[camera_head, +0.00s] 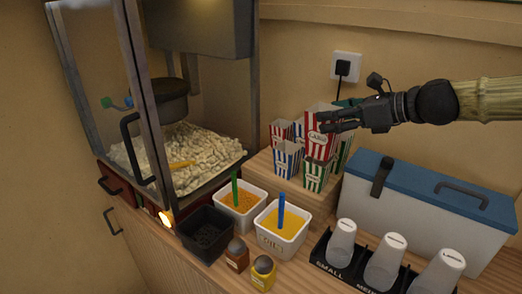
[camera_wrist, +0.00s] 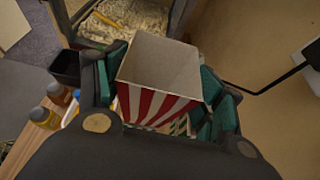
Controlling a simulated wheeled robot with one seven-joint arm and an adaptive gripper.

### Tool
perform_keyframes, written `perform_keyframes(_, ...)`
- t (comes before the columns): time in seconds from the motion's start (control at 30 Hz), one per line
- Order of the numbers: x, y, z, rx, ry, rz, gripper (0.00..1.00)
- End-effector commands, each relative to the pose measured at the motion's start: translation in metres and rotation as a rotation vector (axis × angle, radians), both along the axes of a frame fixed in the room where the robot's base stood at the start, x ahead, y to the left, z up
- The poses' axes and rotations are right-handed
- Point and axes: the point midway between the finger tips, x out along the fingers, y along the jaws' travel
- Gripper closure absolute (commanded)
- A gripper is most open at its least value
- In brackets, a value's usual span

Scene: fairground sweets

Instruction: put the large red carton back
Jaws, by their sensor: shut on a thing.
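The large red carton (camera_head: 319,146) has red and white stripes and a label on its front. My gripper (camera_head: 331,120) is shut on it near its upper part, coming in from the right. In the wrist view the carton (camera_wrist: 160,85) sits between the two green-padded fingers, with its open top facing the camera and looking empty. It is upright among other striped cartons on a wooden stand (camera_head: 315,203). A blue striped carton (camera_head: 287,160) and a green striped carton (camera_head: 315,176) stand in front of it. I cannot tell whether its base touches the stand.
A smaller red carton (camera_head: 280,132) stands at the left. The popcorn machine (camera_head: 150,110) is further left. Tubs with a green scoop (camera_head: 240,200) and a blue scoop (camera_head: 280,228) stand in front. A blue-lidded cooler (camera_head: 430,190) and a cup rack (camera_head: 340,268) fill the right.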

Motion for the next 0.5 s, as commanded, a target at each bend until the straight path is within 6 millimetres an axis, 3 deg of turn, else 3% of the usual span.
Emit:
perform_keyframes(0.17,0.003,0.008,0.001,-0.001,-0.001,0.003,0.54)
perform_keyframes(0.5,0.032,0.046,-0.001,-0.001,0.002,0.006,0.54)
